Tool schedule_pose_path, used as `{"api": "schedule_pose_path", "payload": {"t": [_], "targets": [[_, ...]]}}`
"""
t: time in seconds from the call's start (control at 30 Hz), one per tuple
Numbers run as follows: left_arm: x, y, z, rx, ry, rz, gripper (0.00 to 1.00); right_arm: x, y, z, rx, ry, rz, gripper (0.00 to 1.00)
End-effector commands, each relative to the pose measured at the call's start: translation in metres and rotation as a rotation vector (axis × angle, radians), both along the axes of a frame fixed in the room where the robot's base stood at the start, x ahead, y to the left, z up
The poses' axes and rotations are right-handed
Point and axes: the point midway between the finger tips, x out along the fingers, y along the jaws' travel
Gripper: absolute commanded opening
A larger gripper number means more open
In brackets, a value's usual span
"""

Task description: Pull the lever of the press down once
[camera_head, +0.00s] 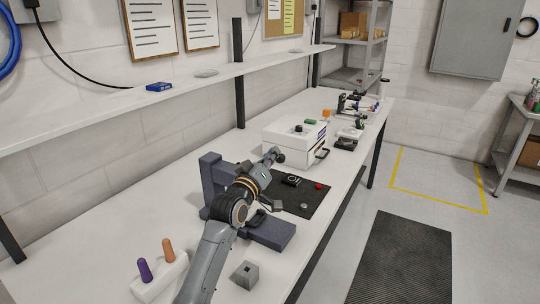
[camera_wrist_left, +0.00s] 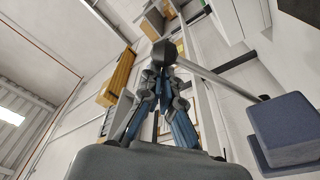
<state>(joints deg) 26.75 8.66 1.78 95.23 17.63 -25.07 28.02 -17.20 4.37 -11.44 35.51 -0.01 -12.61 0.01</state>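The dark blue-grey press stands on the workbench, with its column (camera_head: 211,172) at the left and its base (camera_head: 268,232) at the right. My left arm hides much of its middle in the head view. A block of the press (camera_wrist_left: 290,130) fills the right of the left wrist view. From it a grey lever bar (camera_wrist_left: 222,84) runs to a dark knob (camera_wrist_left: 163,51); in the head view the lever stands raised. My left gripper (camera_head: 271,155) is at the knob, its fingers (camera_wrist_left: 163,78) drawn close together and apparently shut on it. My right gripper is not in view.
A white holder (camera_head: 151,287) with purple and orange pegs and a grey block with a hole (camera_head: 246,275) are near the press. Beyond it lie a black mat (camera_head: 312,203) with small parts and a white box (camera_head: 295,146). A wall shelf (camera_head: 120,105) runs above.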

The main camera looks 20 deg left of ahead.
Motion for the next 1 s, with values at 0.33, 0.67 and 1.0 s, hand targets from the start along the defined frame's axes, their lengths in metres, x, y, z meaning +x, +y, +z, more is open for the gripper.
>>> {"api": "schedule_pose_path", "payload": {"t": [0.33, 0.67, 1.0], "targets": [[-0.027, -0.004, -0.016, -0.002, 0.025, -0.011, 0.0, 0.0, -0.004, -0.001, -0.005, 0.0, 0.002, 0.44], [-0.072, 0.005, -0.012, -0.004, 0.005, -0.002, 0.0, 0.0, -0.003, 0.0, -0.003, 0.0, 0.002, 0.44], [-0.076, 0.006, -0.01, -0.003, 0.0, 0.0, 0.0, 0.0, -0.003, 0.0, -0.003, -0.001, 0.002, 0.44]]}}
